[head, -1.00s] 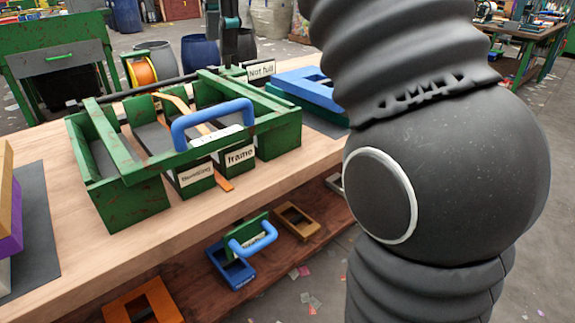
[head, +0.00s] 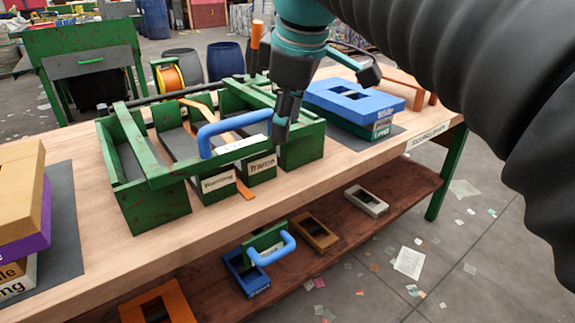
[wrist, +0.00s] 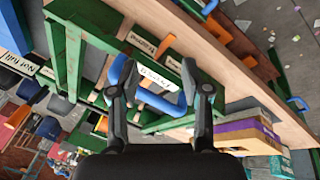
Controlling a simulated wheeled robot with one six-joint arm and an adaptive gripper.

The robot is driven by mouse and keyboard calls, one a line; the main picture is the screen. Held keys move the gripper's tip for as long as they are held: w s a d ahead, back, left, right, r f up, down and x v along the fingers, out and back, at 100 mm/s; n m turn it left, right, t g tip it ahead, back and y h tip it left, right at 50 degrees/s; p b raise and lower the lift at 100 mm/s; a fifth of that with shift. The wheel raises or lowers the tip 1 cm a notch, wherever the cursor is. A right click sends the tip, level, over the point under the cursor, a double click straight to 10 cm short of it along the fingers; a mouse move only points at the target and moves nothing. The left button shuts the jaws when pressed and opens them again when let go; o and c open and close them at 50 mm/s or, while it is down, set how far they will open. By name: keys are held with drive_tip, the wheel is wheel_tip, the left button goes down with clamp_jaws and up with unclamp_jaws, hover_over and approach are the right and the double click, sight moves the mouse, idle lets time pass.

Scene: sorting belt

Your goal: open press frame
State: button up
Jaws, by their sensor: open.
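The green press frame (head: 163,176) lies across the green press boxes on the workbench, with its blue handle (head: 203,143) at the front. In the wrist view the blue handle (wrist: 119,70) and a white label (wrist: 155,78) on the frame show between my open fingers. My gripper (wrist: 160,92) is open and empty, pointing toward the handle. In the head view my gripper (head: 281,128) is near the right end of the handle; whether it touches is unclear. Below the frame are labelled green blocks, one reading "frame" (head: 262,167).
A blue and green stack (head: 352,100) stands right of the press. Tan, purple and white blocks (head: 22,215) stand at the left. The lower shelf holds a blue-handled green piece (head: 265,245) and several open frames. Bare bench lies in front.

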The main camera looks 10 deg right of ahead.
drive_tip(key=s+d+f+m, duration=0.1)
drive_tip(key=s+f+m, duration=0.1)
drive_tip(key=f, duration=0.3)
drive_tip(key=s+d+f+m+t, duration=0.1)
drive_tip(key=s+f+m, duration=0.2)
drive_tip(key=f, duration=0.1)
drive_tip(key=shift+d+f+m, duration=0.25)
drive_tip(key=shift+f+m, duration=0.15)
